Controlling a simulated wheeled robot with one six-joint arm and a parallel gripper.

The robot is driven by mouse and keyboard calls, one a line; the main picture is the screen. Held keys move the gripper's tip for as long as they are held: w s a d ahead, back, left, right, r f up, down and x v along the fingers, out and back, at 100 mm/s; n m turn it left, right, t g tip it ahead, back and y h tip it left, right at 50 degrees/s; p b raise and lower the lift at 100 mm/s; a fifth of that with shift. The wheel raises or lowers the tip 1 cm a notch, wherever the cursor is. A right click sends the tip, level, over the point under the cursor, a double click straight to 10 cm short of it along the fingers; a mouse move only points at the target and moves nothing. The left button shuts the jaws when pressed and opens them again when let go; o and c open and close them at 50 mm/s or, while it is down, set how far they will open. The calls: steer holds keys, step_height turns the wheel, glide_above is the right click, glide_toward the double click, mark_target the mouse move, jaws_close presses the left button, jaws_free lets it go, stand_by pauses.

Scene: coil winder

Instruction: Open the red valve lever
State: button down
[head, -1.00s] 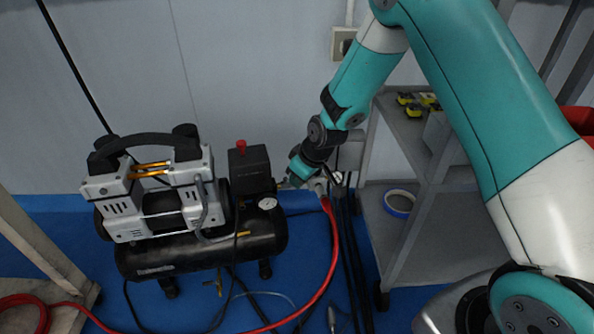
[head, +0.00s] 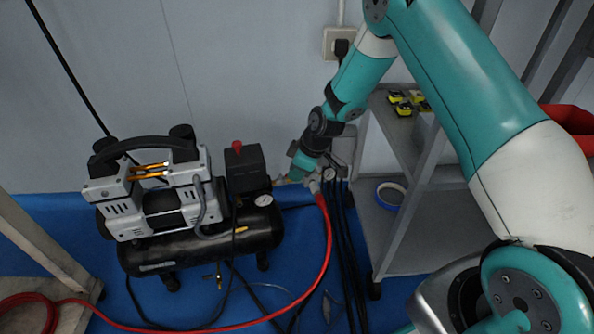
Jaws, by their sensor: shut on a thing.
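My gripper (head: 291,180) is at the lower end of my teal and white arm, at the right end of the black air compressor (head: 205,245). It is by the outlet fitting, just right of the round pressure gauge (head: 264,200) and beside the upper end of the red hose (head: 326,225). The jaws are small and partly hidden by my wrist. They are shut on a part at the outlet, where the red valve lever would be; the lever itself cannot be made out. A red knob (head: 237,146) on top of the compressor's black switch box (head: 244,168) is in plain view.
A grey shelf rack (head: 400,235) stands close on the right, with a roll of tape (head: 390,195) and yellow items (head: 405,103) on it. Black cables (head: 345,255) and the red hose cross the blue floor. A grey wall is behind.

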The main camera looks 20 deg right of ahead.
steer(key=c, duration=1.1)
jaws_free()
steer(key=shift+c, duration=0.2)
steer(key=s+a+r+m+p, duration=0.1)
steer(key=s+a+r+m, duration=0.1)
steer(key=s+r, duration=0.6)
steer(key=s+a+r+m+h+p, duration=0.1)
steer(key=s+a+r+m, duration=0.2)
steer(key=r, duration=1.4)
steer(key=shift+s+a+m+p, duration=0.3)
steer(key=shift+s+m, duration=1)
steer(key=shift+s, duration=1.55)
steer(key=shift+d, duration=0.1)
